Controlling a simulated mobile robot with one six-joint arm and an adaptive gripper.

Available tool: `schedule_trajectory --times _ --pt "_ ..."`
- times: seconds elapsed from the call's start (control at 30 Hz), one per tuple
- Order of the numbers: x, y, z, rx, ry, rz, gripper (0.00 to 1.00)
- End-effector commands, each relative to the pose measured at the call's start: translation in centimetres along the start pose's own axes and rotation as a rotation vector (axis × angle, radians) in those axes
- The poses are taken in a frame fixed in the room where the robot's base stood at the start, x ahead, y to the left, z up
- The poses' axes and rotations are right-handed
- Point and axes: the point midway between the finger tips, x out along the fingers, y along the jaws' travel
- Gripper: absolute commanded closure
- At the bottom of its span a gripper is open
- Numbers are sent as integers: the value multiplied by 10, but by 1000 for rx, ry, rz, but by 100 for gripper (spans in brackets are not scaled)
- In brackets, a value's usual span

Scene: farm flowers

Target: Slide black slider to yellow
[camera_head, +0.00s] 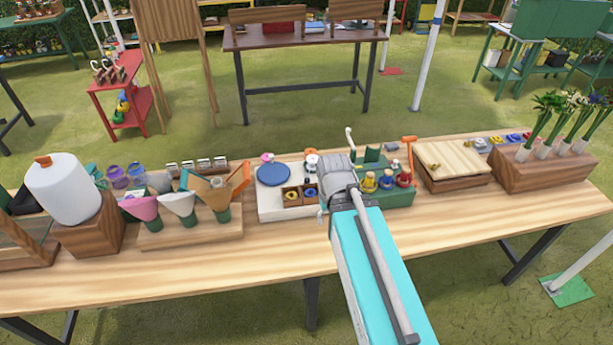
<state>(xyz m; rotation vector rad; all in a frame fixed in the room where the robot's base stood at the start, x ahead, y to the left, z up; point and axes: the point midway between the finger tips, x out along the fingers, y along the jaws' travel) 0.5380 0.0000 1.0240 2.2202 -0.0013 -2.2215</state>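I cannot make out a black slider; it may be hidden behind my arm or too small to tell. My arm reaches over the long wooden table (250,264), and its grey end with my gripper (337,176) covers the middle of the work area. The fingers do not show clearly, so I cannot tell whether they are open or shut. Just right of it, a green tray (402,197) holds yellow pieces (369,182) and a red one (404,177). Left of it, a white board (270,207) carries a blue disc (273,174) and small wooden boxes (292,197).
A wooden box with a lid (450,162) stands right of the tray. Beyond it are small coloured pieces (497,139) and a wooden block with flowers (540,172). Paper cones (178,204) and a white bottle (62,188) stand left. The table's front strip is clear.

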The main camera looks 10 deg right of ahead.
Motion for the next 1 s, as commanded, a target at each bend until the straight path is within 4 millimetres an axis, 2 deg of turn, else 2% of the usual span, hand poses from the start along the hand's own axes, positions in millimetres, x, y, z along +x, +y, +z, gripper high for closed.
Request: schedule_trajectory --times 0.2,0.27,0.33,0.47,0.53,0.6,0.67,0.77,1.0 --pt "0 0 0 0 0 0 43" --pt "0 0 0 0 0 0 34" --pt "0 0 -2 2 0 0 34" --pt "-1 0 -15 16 0 0 34" --pt "-2 0 -28 30 0 0 34" --pt "-3 0 -46 51 0 0 34" --pt "-4 -10 -64 68 0 0 34" --pt "-6 -10 -99 113 0 0 34" --pt "-12 -9 -195 242 0 -1 34"
